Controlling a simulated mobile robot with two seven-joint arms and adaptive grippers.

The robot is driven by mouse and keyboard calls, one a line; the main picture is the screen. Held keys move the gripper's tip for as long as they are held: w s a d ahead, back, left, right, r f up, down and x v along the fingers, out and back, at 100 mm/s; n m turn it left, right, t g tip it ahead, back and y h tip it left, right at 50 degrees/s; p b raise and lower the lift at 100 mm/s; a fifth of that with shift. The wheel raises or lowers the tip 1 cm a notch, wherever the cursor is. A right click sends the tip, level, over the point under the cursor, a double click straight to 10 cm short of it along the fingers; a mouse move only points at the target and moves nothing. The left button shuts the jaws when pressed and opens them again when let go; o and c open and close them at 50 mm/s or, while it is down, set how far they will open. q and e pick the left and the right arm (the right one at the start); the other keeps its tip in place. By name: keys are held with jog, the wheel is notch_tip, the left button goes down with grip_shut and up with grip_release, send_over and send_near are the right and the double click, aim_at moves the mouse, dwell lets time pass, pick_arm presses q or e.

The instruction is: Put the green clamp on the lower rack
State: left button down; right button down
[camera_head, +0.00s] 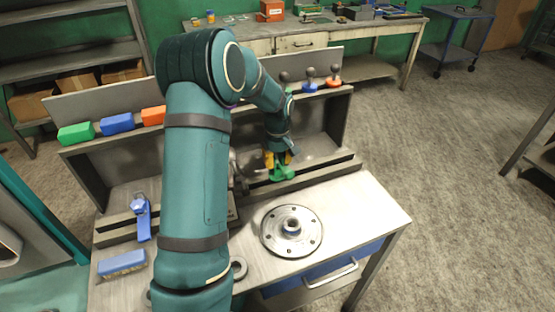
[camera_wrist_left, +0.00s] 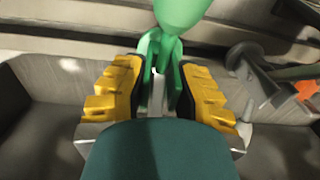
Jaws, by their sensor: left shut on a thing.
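The green clamp (camera_head: 284,174) is between the yellow fingers of my left gripper (camera_head: 279,158), at the right part of the lower rack (camera_head: 328,170). In the left wrist view the two fingers close on the green clamp (camera_wrist_left: 176,18) from both sides. In the head view it sits low, close to the rack; I cannot tell whether it touches it. A blue clamp (camera_head: 141,214) stands at the rack's left end. My right gripper is not in view.
Green (camera_head: 76,134), blue (camera_head: 117,123) and orange blocks lie on the upper shelf, with knobbed pieces at its right. A round metal flange (camera_head: 291,231) and a brush (camera_head: 122,263) lie on the bench. A dark tool with an orange part (camera_wrist_left: 306,89) is beside the gripper.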

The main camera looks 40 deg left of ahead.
pick_arm(q)
jog(key=shift+f+b, duration=0.4)
jog(key=shift+f, duration=0.3)
jog(key=c, duration=1.1)
grip_release()
jog(key=shift+r, duration=0.1)
jog(key=shift+c, duration=0.2)
jog(key=shift+r+p, duration=2.8)
jog(key=shift+r, duration=0.95)
jog(key=o, duration=0.7)
